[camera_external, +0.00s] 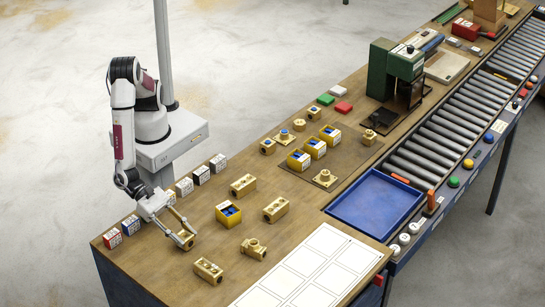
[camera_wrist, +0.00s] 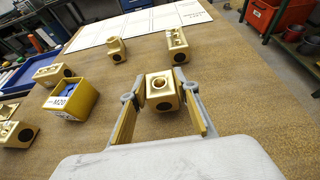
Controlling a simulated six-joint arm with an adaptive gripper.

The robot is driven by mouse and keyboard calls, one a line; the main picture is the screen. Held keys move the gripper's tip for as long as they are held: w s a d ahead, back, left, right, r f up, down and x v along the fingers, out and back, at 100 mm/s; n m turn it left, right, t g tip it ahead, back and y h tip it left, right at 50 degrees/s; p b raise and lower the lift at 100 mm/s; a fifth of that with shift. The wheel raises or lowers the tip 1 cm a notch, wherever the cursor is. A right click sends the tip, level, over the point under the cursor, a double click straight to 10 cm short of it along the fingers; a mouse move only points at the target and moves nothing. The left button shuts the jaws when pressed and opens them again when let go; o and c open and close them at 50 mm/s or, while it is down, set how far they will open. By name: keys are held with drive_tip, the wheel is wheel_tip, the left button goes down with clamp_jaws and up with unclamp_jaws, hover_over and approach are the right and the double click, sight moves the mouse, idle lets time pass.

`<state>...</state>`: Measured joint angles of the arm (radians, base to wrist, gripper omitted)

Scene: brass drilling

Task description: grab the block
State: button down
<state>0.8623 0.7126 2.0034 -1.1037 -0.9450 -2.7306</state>
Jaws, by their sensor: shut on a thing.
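A brass block (camera_wrist: 164,93) with a round hole in its top and a dark hole in its front face sits between the fingertips of my gripper (camera_wrist: 163,100) in the wrist view. The fingers are shut on it, one on each side. In the external view my gripper (camera_external: 182,235) is low at the near left part of the wooden table (camera_external: 150,262), and the block (camera_external: 187,242) shows partly between its fingertips. I cannot tell whether the block touches the table.
Other brass blocks lie nearby, one (camera_external: 208,270) toward the front and another (camera_external: 254,249) to the right. A yellow bin (camera_external: 228,218) stands to the right. Small boxes (camera_external: 131,225) line the back left edge. A white grid sheet (camera_external: 310,268) and blue tray (camera_external: 374,204) lie farther right.

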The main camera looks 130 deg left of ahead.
sight(183, 234)
drive_tip(key=shift+r, duration=4.5)
